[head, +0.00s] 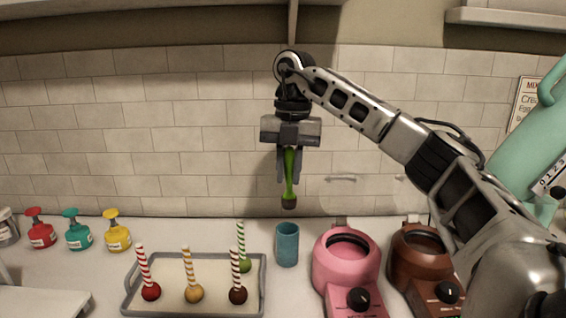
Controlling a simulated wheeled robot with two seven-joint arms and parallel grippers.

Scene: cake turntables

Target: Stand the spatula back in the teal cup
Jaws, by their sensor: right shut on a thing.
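The teal cup (288,246) stands upright on the counter, right of the tray. My right gripper (289,172) points down above the cup and is shut on the spatula (289,187). The spatula is green along its length with a dark lower end. It hangs nearly upright, its lower end above the cup's mouth in the picture and apart from it. The depth between them is hard to judge. The spatula's upper part is partly hidden by the gripper. My left gripper is not in view.
A pink pot (346,262) and a brown pot (417,262) stand right of the cup. A grey tray (259,290) with several striped-stick balls lies left. Red, teal and yellow pump bottles (117,236) stand further left. A mint-green machine (530,150) is at right. A tiled wall closes the back.

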